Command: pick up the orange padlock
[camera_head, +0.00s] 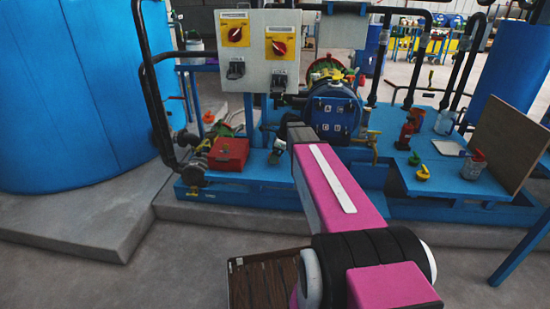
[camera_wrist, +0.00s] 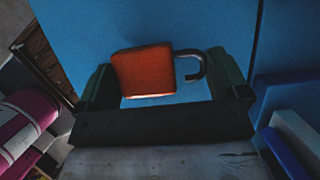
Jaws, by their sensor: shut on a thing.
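The orange padlock (camera_wrist: 143,72) is in the wrist view, with its dark shackle open and pointing right. It sits between the two dark green fingers of my gripper (camera_wrist: 165,80), the body against the left finger and the shackle by the right one. My gripper is shut on it. A blue surface fills the view behind the padlock; I cannot tell whether the padlock touches it. In the head view my arm reaches to the blue skid (camera_head: 255,180), and I cannot make out the padlock there.
A red box (camera_head: 228,153) sits on the skid left of my arm. A control panel (camera_head: 258,50) stands behind it. A large blue tank (camera_head: 75,90) stands left. A brown wooden thing (camera_head: 265,280) lies in front.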

